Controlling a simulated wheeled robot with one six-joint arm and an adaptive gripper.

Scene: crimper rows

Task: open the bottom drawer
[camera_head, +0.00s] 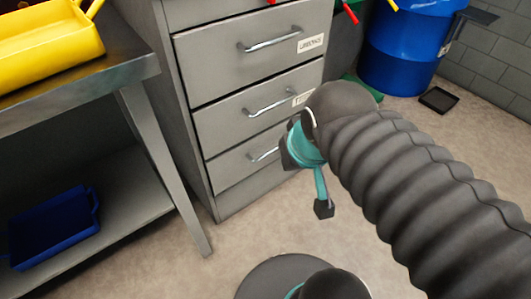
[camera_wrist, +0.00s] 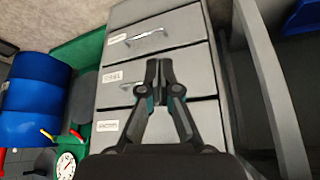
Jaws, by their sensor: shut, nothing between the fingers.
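The grey cabinet's bottom drawer (camera_head: 238,165) is the lowest of the drawers in the head view and looks flush with the front. Its silver bar handle (camera_head: 264,155) shows just left of my arm, and my arm hides the drawer's right side. The wrist view is upside down, so the bottom drawer (camera_wrist: 180,28) is at the top there, with its handle (camera_wrist: 147,37) in view. My gripper (camera_wrist: 158,66) is shut and empty, with its tips pointing at the cabinet front near the bottom drawer. I see no contact with the handle.
The middle drawer (camera_head: 225,118) and the one above it look closed. A metal workbench (camera_head: 140,65) stands close on the left, with a blue tray (camera_head: 55,230) on its lower shelf. A blue barrel (camera_head: 405,45) stands at the back right. The floor before the cabinet is mostly clear.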

